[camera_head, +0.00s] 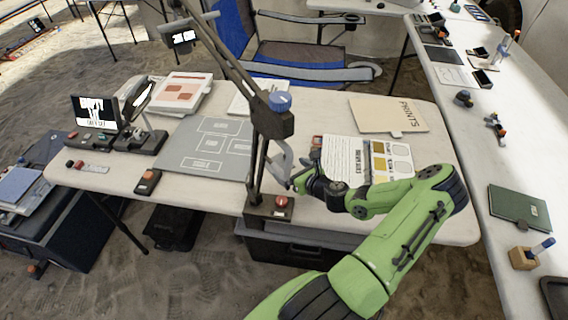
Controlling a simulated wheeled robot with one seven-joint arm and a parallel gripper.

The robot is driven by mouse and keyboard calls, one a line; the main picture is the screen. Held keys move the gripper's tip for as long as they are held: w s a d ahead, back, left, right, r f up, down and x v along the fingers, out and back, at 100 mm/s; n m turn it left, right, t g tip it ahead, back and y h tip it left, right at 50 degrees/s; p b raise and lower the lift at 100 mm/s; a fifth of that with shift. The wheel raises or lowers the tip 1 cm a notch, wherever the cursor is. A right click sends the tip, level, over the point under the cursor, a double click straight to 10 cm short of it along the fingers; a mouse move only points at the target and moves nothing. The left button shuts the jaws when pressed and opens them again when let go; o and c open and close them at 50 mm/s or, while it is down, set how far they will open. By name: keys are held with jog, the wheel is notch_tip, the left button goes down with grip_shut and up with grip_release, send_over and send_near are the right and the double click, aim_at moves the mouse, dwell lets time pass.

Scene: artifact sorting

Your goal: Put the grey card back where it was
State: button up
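I cannot make out a separate grey card for certain. A grey mat (176,160) with outlined, labelled boxes lies flat on the desk, left of the lamp stand. A white printed board (345,146) with yellowish and pale patches lies to the right of the stand, partly behind my arm. My green arm reaches in from the bottom right. My gripper (287,178) is at its end, beside the lamp stand and above the desk's front part. The stand and the small size hide its fingers, so I cannot tell whether it holds anything.
The dark lamp stand (256,190) with a blue knob (279,101) rises close to my gripper. A tan folder (386,114) lies at the back right, and a small screen (95,112) stands at the left. A white side table (509,155) bears a green book (519,205).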

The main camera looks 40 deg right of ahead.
jog(key=v, duration=0.6)
jog(key=shift+s+p, duration=0.1)
jog(key=shift+p, duration=0.2)
